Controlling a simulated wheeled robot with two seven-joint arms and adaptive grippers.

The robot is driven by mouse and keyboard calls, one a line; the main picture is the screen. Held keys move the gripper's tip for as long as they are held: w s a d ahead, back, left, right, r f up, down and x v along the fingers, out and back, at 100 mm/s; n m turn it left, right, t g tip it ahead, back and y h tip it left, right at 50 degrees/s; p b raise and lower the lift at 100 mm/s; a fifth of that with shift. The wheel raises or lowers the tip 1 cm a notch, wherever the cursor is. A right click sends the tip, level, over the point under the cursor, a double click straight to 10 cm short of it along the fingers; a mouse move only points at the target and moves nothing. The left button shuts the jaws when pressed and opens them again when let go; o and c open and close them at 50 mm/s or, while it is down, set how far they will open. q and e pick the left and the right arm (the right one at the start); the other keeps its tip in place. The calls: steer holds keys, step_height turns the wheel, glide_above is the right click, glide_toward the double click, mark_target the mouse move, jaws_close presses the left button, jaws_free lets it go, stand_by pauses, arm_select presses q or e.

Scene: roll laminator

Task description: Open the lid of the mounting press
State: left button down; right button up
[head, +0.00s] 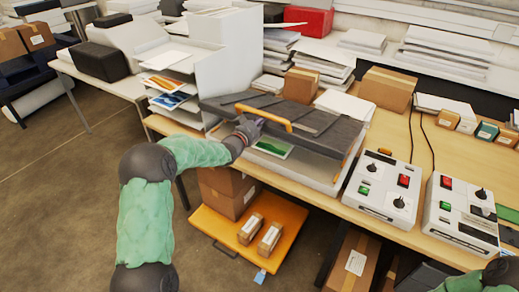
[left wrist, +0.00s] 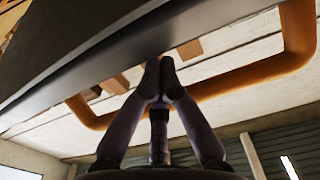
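The mounting press stands on the wooden bench in the middle of the head view, with a dark grey lid (head: 315,132) over a white base (head: 310,175). An orange handle (head: 262,116) sticks out from the lid; it also shows as an orange loop in the left wrist view (left wrist: 300,40). The lid appears raised above the base, with a green picture (head: 273,147) showing under its front left. My left gripper (head: 248,128) is at the lid's front edge by the handle. In the left wrist view its fingertips (left wrist: 160,68) meet, with the handle behind them; contact is unclear. My right gripper is out of view.
Two control boxes (head: 383,187) (head: 461,212) with red and green buttons stand right of the press. A paper rack (head: 185,85) stands at its left. Cardboard boxes (head: 388,90) and paper stacks fill the back. An orange cart (head: 285,240) with parcels is below the bench.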

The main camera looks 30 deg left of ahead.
arm_select(q)
steer(key=shift+w+d+r+p, duration=0.1)
steer(key=shift+w+r+p, duration=0.3)
steer(key=shift+r, duration=0.45)
steer(key=shift+w+a+r+p, duration=0.1)
steer(key=shift+w+r+p, duration=0.3)
steer(key=shift+r, duration=0.4)
steer(key=shift+w+d+r+p, duration=0.1)
steer(key=shift+w+r+p, duration=0.15)
steer(key=shift+w+r, duration=0.45)
steer(key=w+d+r+p, duration=0.1)
steer(key=w+r+p, duration=1.6)
steer(key=p, duration=0.8)
steer(key=shift+w+d+r+p, duration=0.25)
steer(key=shift+d+p, duration=0.05)
steer(key=shift+d, duration=0.1)
